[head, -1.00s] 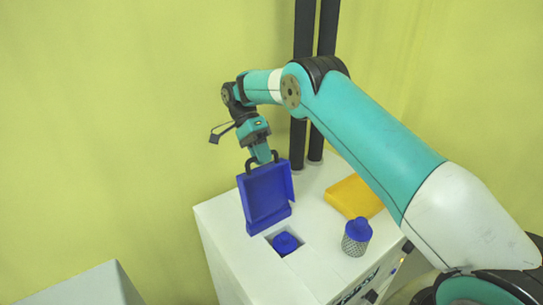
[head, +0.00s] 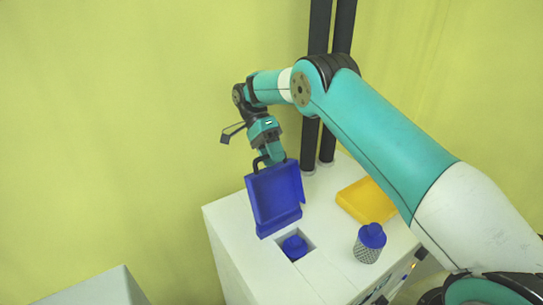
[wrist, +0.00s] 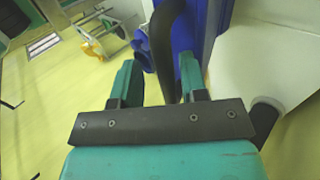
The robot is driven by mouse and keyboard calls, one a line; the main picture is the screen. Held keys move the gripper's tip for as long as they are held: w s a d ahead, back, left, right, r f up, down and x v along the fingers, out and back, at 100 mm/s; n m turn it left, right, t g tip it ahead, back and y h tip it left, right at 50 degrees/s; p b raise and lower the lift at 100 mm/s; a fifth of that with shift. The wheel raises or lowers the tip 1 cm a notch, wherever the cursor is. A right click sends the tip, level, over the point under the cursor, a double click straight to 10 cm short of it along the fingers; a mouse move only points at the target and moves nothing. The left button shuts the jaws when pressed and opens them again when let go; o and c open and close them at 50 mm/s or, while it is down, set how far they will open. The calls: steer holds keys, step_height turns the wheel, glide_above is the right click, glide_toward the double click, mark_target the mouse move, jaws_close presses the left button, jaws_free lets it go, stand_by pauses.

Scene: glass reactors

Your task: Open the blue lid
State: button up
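The blue lid (head: 275,198) stands raised, nearly upright, at the back edge of a square opening in the white machine's top. Its black handle (wrist: 163,45) is at the lid's upper edge. My gripper (head: 267,158) is at that handle. In the wrist view, the teal fingers of my gripper (wrist: 158,78) stand apart with the handle between them. The handle lies close to the right finger, and a gap shows beside the left finger. The lid's blue panel also shows at the top of the wrist view (wrist: 205,30).
The white machine (head: 235,235) has a blue-capped item (head: 295,245) inside its opening. A blue-topped mesh container (head: 368,245) and a yellow-orange block (head: 365,200) stand on its top to the right. Two dark vertical pipes (head: 328,100) rise behind.

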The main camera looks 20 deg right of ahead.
step_height(320, 180, up, 5)
steer(key=shift+a+b, duration=0.1)
steer(key=shift+b, duration=0.85)
step_height(320, 180, up, 15)
steer(key=p, duration=1.4)
steer(key=shift+s, duration=0.1)
steer(key=s+a+f+n+t+y+b, duration=0.2)
steer(key=s+n+b, duration=0.4)
steer(key=s, duration=0.4)
steer(key=s+a+f+n+t+y+b, duration=0.2)
steer(key=s+f+n+b, duration=0.4)
steer(key=s+n, duration=0.3)
steer(key=s+a+f+n+t+y+b, duration=0.2)
steer(key=s+a+f+n+t+b, duration=0.2)
steer(key=s, duration=0.9)
steer(key=n+b, duration=0.3)
steer(key=shift+s+a+f+n+t, duration=0.25)
steer(key=shift+f+n+t, duration=0.05)
steer(key=shift+n+t, duration=0.1)
